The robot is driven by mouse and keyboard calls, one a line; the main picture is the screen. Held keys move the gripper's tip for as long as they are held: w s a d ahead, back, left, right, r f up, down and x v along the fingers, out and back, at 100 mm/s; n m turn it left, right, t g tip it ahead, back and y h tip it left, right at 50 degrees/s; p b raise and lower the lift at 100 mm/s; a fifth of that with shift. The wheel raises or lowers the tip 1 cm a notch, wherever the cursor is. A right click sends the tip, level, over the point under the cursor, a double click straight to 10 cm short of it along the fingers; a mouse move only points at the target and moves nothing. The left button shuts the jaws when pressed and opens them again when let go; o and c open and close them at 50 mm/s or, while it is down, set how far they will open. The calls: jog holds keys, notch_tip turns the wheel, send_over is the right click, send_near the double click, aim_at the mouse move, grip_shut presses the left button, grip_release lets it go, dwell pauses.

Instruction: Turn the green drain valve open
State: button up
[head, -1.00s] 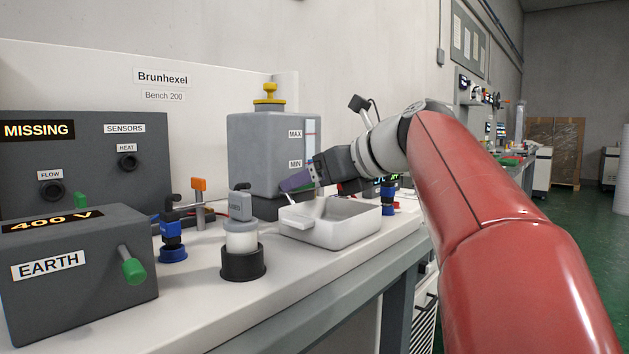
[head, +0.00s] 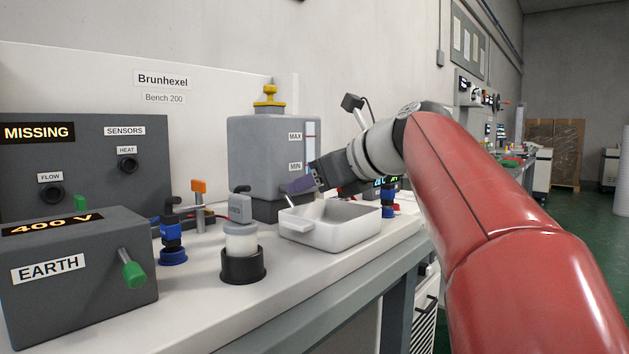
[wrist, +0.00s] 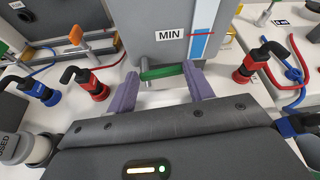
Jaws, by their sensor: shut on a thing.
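The green drain valve (wrist: 172,72) shows in the wrist view as a green bar at the foot of the grey tank (wrist: 185,35), lying roughly crosswise. My gripper (wrist: 164,76) has its two purple fingers at the bar's two ends and is shut on it. In the head view my gripper (head: 300,186) reaches from the right to the lower front of the tank (head: 262,150), above the back of a white tray (head: 345,236). The valve is hidden there.
Blue (head: 172,242) and orange (head: 198,187) fittings stand farther left, near the EARTH box (head: 60,290). In the wrist view, red fittings (wrist: 95,90) (wrist: 243,70) flank the valve.

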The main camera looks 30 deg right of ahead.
jog(key=n, duration=0.1)
jog(key=n+h+b, duration=0.1)
jog(key=a+n+t+h, duration=0.1)
jog(key=shift+s+r+n, duration=0.2)
jog(key=shift+s+n, duration=0.05)
jog(key=shift+n, duration=0.15)
jog(key=n+b, duration=0.1)
jog(key=a+n+t+h+b, duration=0.1)
jog(key=shift+s+b, duration=0.1)
jog(key=shift+b, duration=0.2)
jog(key=shift+s+a+r+n+t+h+b, duration=0.1)
jog(key=shift+a+n+t+h+b, duration=0.15)
jog(key=shift+n+t+h+b, duration=0.65)
jog(key=shift+n+y, duration=0.3)
jog(key=shift+n, duration=0.3)
jog(key=o, duration=1)
jog(key=shift+r+g, duration=0.1)
jog(key=shift+g, duration=0.2)
